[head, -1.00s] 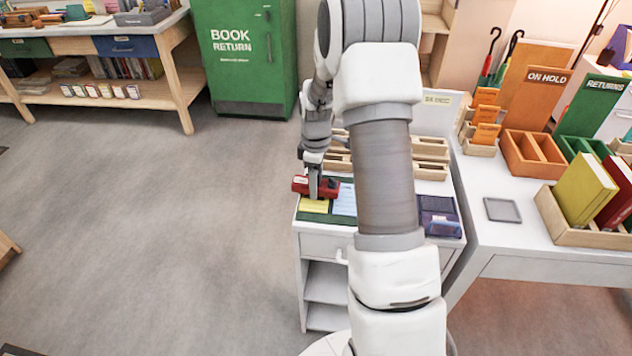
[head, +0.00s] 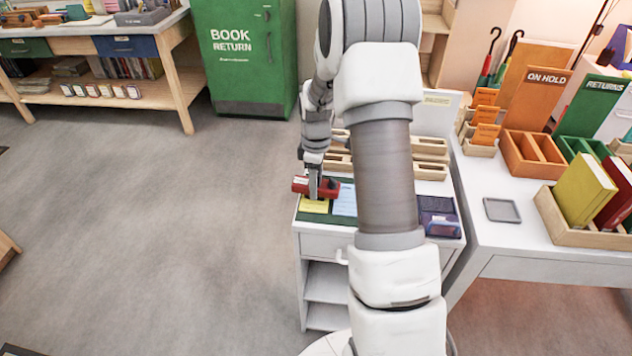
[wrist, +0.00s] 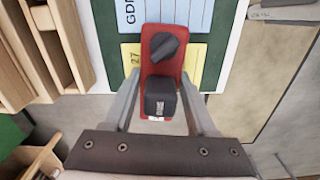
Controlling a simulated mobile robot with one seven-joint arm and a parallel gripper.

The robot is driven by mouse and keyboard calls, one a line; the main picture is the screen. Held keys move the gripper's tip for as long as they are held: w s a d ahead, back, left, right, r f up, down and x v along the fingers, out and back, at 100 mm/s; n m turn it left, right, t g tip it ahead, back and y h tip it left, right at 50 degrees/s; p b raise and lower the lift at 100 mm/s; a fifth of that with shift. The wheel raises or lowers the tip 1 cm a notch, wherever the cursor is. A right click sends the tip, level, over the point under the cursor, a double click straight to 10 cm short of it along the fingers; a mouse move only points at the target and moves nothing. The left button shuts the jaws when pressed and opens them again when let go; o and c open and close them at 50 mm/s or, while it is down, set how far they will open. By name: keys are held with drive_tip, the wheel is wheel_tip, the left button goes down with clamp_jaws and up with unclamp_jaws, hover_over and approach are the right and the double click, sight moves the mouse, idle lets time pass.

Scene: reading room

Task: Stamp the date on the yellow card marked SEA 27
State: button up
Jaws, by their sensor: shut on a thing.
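My gripper (head: 316,188) is shut on a red stamp with a dark knob (wrist: 163,58). The red stamp (head: 328,188) is held over the yellow card (head: 314,206) at the left of the small white desk. In the wrist view the yellow card (wrist: 194,62) shows on both sides of the stamp, with "27" readable at its left edge; the stamp hides its middle. I cannot tell whether the stamp's underside touches the card. A light blue card (head: 344,199) lies beside the yellow one on a green mat (head: 311,217); it reads "GDN" in part.
Wooden card racks (head: 430,171) stand behind. A grey tray (head: 502,210) lies on the white table to the right. The floor at left is clear.

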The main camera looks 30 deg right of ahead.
drive_tip(key=shift+r+p, duration=2.35)
drive_tip(key=shift+r, duration=1.15)
drive_tip(key=shift+f, duration=0.1)
